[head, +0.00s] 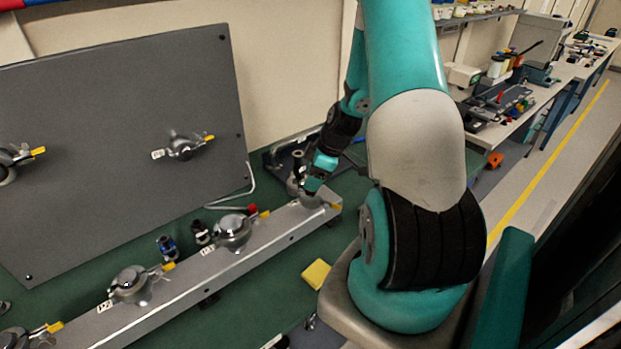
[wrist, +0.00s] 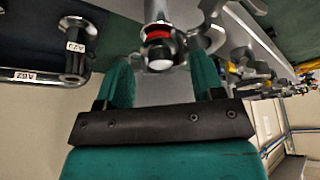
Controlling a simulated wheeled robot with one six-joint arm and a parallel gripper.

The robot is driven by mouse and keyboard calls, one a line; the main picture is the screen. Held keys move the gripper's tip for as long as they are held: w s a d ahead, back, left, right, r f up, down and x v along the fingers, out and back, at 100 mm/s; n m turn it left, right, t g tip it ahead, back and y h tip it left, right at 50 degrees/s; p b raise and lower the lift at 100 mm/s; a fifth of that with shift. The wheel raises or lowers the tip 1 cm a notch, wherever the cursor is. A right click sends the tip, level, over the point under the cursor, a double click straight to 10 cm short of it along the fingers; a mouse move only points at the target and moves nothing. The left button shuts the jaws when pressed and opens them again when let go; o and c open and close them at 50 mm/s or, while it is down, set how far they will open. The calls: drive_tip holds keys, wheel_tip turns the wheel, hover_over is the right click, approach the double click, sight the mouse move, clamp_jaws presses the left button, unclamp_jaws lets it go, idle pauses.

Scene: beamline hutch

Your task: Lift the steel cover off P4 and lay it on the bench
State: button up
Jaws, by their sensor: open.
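A metal rail (head: 270,245) carries a row of round steel covers with yellow-tipped clamp levers. The port at the rail's right end (head: 312,200) is mostly hidden by my gripper (head: 316,178); I cannot read its label. In the wrist view, my gripper (wrist: 160,80) is open, with its two teal fingers apart. A steel fitting with a red ring and a pale round end (wrist: 158,48) shows near the gap between the fingertips; I cannot tell whether they touch it. The green bench top (head: 270,290) lies beside the rail.
Other covers sit along the rail, one in the middle (head: 233,230) and one further left (head: 130,283). A yellow block (head: 316,274) lies on the bench in front of the rail. A grey upright panel (head: 110,130) stands behind. Small dark fittings (head: 168,247) stand behind the rail.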

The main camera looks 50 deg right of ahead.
drive_tip(key=shift+w+a+f, duration=0.15)
drive_tip(key=shift+w+f, duration=0.05)
drive_tip(key=shift+f, duration=0.45)
drive_tip(key=c, duration=0.8)
drive_tip(key=shift+r, duration=0.15)
drive_tip(key=shift+c, duration=0.2)
